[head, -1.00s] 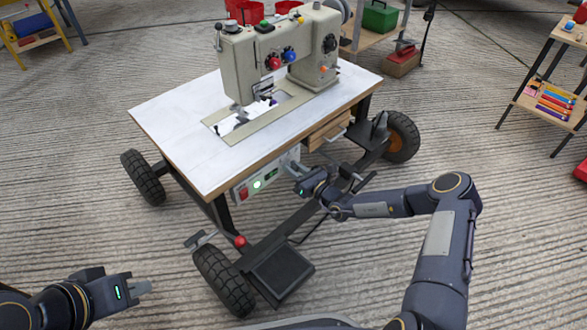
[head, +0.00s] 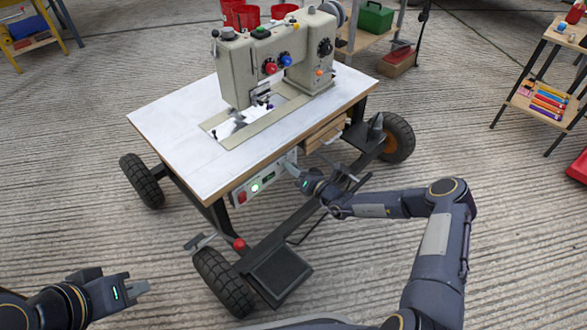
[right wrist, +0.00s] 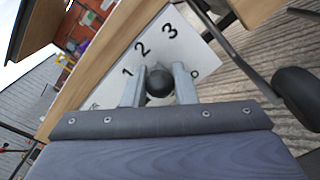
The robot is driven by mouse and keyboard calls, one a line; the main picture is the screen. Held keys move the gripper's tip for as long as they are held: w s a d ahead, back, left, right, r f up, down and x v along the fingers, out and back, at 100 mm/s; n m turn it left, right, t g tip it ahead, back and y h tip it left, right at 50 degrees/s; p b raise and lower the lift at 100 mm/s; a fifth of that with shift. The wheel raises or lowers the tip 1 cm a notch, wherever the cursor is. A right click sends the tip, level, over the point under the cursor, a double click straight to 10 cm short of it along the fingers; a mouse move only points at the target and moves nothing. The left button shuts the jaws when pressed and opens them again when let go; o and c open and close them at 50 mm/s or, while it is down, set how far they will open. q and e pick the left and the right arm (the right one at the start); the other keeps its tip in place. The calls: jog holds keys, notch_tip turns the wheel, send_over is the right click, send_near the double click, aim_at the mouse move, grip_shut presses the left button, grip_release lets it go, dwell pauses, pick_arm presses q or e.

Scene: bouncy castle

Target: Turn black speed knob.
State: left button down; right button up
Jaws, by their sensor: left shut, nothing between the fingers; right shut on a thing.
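The black speed knob (right wrist: 159,82) is a round dark knob on a white panel marked 1, 2 and 3 in the right wrist view. My right gripper (right wrist: 159,86) is shut on the knob, with one grey finger on each side of it. In the head view my right gripper (head: 292,168) is at the right end of the control panel (head: 267,178) under the table's front edge, and the knob is hidden there. My left gripper (head: 140,288) is shut and empty at the lower left, away from the table.
The sewing machine (head: 245,70) stands on the white tabletop (head: 180,125) of a wheeled cart. A green light and a red switch (head: 241,197) are on the panel. A wooden drawer (head: 325,133) is close to my right gripper. A dark pedal (head: 280,275) is below.

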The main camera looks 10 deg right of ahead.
dwell(0.3)
jog(key=o, duration=1)
jog(key=shift+c, duration=0.2)
jog(key=shift+s, duration=0.1)
jog(key=shift+s+d+p, duration=0.25)
jog(key=shift+p, duration=0.05)
jog(key=p+v, duration=0.2)
jog(key=v, duration=0.5)
jog(key=shift+f, duration=0.1)
